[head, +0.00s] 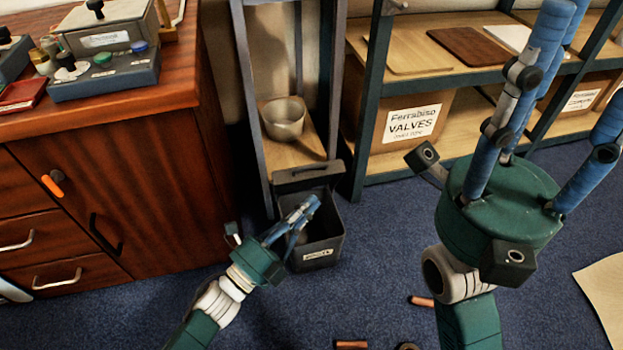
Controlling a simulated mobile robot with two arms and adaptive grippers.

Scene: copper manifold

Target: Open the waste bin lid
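The waste bin (334,252) is a dark grey box with a small white label on its front, standing on the carpet below a narrow shelf rack. Its lid (305,174) stands raised at the back, and part of the dark inside shows. My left gripper (309,207) is over the bin's left side, its blue fingers close together and pointing towards the lid. Whether they touch the bin or lid cannot be told. My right gripper (553,70) is large in the foreground at the right, its blue fingers spread, with nothing seen between them.
A wooden cabinet (130,190) with drawers stands left of the bin. The narrow rack (245,95) holds a metal pot (283,118). Shelves with a valves box (412,122) are at the back right. Copper-coloured pieces (351,345) and a tan sheet (605,290) lie on the blue carpet.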

